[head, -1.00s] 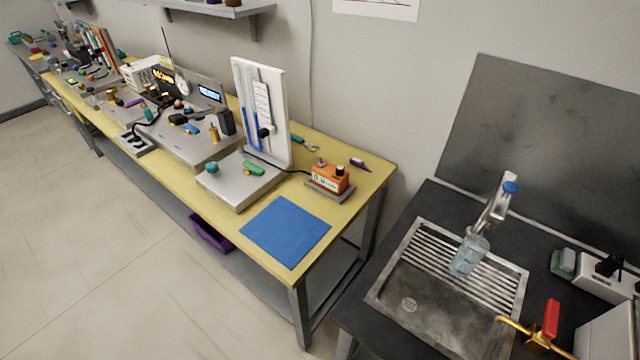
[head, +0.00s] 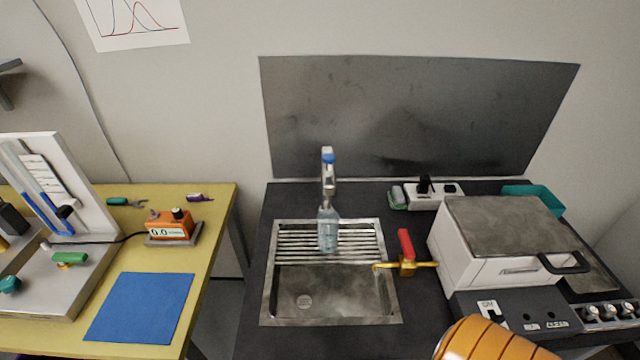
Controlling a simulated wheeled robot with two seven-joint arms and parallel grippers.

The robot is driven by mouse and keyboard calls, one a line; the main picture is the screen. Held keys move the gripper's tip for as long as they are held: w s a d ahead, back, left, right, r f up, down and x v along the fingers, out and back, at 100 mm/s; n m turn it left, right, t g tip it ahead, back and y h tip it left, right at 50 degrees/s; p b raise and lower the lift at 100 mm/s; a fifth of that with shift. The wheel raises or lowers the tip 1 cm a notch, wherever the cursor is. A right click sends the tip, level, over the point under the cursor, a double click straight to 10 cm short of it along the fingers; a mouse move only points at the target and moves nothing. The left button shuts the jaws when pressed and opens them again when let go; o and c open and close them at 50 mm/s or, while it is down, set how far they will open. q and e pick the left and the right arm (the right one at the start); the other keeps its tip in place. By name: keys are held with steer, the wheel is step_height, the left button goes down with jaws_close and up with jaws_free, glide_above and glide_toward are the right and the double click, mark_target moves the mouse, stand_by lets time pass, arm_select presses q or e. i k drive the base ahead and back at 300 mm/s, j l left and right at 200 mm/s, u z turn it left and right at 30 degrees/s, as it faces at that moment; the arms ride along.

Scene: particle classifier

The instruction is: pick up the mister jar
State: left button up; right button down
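A clear, bluish jar (head: 328,234), which looks like the mister jar, stands upright in the sink (head: 335,295) in the head view. It is at the ribbed back part of the sink, right below the faucet (head: 328,180) with the blue top. I cannot tell whether the jar touches the faucet. Neither of my grippers shows in the view.
A red-handled brass valve (head: 406,254) juts over the sink's right edge. A white box with a grey top (head: 505,240) stands further right. A power strip (head: 434,195) lies behind. A blue mat (head: 140,307) lies on the yellow table (head: 213,225) at left.

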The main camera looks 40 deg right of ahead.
mark_target(328, 220)
steer(key=z, duration=1.35)
